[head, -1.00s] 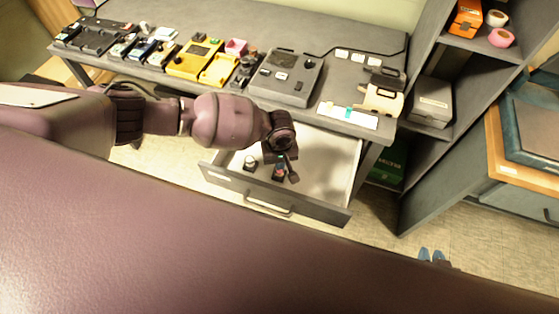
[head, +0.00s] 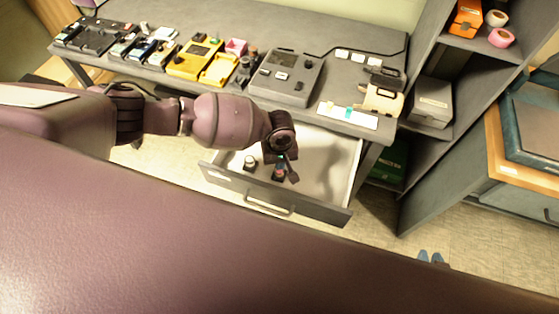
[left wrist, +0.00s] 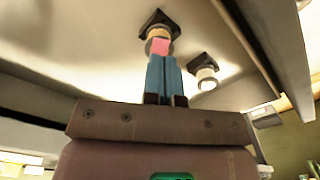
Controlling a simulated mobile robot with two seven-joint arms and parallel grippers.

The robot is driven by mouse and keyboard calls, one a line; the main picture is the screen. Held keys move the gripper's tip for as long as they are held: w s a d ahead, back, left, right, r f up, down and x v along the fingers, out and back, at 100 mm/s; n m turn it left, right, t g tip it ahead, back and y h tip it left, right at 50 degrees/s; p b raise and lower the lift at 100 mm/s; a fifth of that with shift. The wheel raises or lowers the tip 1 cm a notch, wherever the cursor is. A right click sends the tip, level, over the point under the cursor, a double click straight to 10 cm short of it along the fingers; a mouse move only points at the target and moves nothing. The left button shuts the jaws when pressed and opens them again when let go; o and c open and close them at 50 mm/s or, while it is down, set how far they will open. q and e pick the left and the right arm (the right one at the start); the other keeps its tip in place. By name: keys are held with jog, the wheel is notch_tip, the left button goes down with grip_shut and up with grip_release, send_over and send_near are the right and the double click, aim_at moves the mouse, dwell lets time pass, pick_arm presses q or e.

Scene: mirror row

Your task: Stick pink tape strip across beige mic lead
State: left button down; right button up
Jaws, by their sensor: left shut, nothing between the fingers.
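My left gripper (head: 280,160) reaches down into the open drawer. Its blue fingers are shut together with nothing between them, as the left wrist view (left wrist: 163,62) shows. Just beyond the fingertips is a pink strip (left wrist: 160,46), lying against a beige round piece, likely the beige mic lead (left wrist: 160,33), on a dark square base. The fingers partly hide it, and I cannot tell whether they touch it. A second dark-based piece with a white cylinder (left wrist: 206,78) stands beside it, also seen in the head view (head: 250,163). My right gripper (head: 430,256) shows as two separated blue fingertips.
The drawer (head: 325,165) is pulled out under the desk. On the desk are a grey device (head: 287,75), yellow boxes (head: 195,60), a white card with coloured strips (head: 348,115) and a tape dispenser (head: 382,98). A shelf (head: 470,50) stands at the right.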

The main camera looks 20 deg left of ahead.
pick_arm(q)
jog(key=shift+f, duration=0.1)
pick_arm(e)
jog(key=shift+w, duration=0.2)
pick_arm(q)
jog(key=shift+f, duration=0.15)
pick_arm(e)
jog(key=shift+s, duration=0.1)
pick_arm(q)
jog(key=shift+f, duration=0.15)
pick_arm(e)
jog(key=shift+s+f, duration=0.3)
jog(key=shift+s, duration=0.15)
jog(key=shift+w+r, duration=0.2)
jog(key=shift+w, duration=0.25)
